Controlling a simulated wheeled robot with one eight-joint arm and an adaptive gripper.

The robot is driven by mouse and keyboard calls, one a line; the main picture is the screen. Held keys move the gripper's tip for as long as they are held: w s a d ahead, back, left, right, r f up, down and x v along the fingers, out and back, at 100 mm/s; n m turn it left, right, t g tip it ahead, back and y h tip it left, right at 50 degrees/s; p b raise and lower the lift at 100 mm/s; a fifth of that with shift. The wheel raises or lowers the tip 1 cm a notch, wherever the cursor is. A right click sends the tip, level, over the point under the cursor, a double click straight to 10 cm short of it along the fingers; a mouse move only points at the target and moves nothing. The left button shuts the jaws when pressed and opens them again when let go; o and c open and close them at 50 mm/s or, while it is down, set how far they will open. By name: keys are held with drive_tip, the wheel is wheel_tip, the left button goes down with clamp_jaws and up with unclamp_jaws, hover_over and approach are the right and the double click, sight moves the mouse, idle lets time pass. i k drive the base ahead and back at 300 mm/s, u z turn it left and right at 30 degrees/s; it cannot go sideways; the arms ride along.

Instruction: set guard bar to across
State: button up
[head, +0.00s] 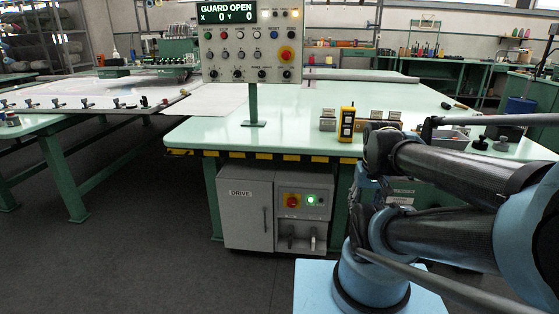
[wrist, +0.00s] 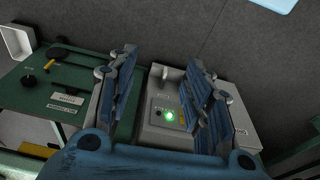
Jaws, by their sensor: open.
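I cannot tell for sure which part is the guard bar. A long grey bar (head: 362,76) lies along the far side of the pale green table (head: 290,118) in the head view. The display (head: 227,13) on the control panel reads GUARD OPEN, with X 0 and Y 0. My gripper (wrist: 163,60) is open and empty in the wrist view. Its two blue fingers stand apart, with the drive cabinet (wrist: 180,118) and its lit green button (wrist: 169,116) seen between and behind them. In the head view my arm hides most of the gripper.
The drive cabinet (head: 250,208) stands under the table's front edge, which has yellow-black striping. A yellow handheld device (head: 347,123), small blocks and a grey tray (head: 448,138) sit on the table. The control panel (head: 252,45) rises on a green post. Dark floor (head: 130,245) is clear at left.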

sight(304, 158)
drive_tip(key=u, duration=2.05)
drive_tip(key=k, duration=0.8)
drive_tip(key=z, duration=0.9)
drive_tip(key=i, duration=1)
drive_tip(key=u, duration=0.05)
